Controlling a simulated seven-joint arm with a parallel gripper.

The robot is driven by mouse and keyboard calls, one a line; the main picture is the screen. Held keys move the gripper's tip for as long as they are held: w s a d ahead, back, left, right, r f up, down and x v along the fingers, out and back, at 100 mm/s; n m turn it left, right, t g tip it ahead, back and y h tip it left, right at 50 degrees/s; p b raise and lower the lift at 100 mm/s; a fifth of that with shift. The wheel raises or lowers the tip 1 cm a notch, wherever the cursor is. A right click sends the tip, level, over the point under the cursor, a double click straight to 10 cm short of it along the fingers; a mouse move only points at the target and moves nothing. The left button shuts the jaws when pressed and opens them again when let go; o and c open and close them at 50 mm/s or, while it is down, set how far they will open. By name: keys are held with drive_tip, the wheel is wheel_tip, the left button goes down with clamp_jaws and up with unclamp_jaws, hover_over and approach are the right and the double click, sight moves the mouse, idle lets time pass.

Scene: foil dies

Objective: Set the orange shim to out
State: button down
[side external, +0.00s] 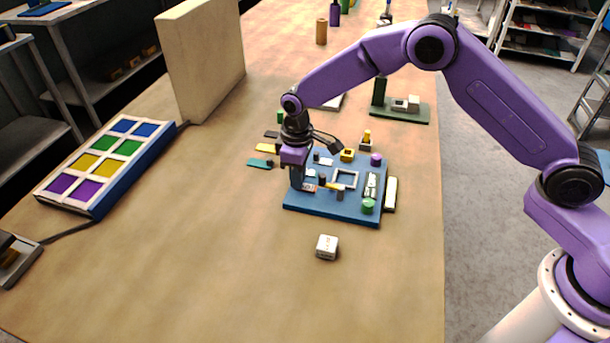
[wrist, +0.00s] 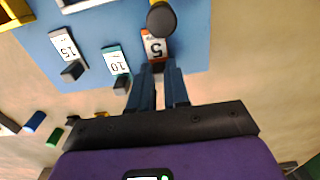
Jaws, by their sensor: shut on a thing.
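The orange shim (wrist: 155,45), with a white label reading 5, lies at the edge of the blue board (wrist: 195,35) in the wrist view. In the side external view the shim (side external: 309,188) is partly hidden by my gripper (side external: 296,184). My gripper (wrist: 160,72) is shut on the shim's dark end tab, at the board's near edge in the wrist view. A dark round-ended post (wrist: 161,19) overlaps the shim's far end in that view. Beside it lie a teal shim (wrist: 117,62) marked 10 and a pale shim (wrist: 66,46) marked 15.
A white block (side external: 327,247) stands in front of the board. A colored button panel (side external: 112,160) and a tall beige panel (side external: 203,60) are to the left. Yellow (side external: 267,148) and teal (side external: 259,163) pieces lie left of the board.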

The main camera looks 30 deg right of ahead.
drive_tip(key=shift+w+a, duration=0.55)
drive_tip(key=shift+w, duration=0.05)
drive_tip(key=c, duration=1.1)
unclamp_jaws()
wheel_tip(320, 180, up, 18)
drive_tip(key=shift+f, duration=0.25)
drive_tip(key=shift+s, duration=0.1)
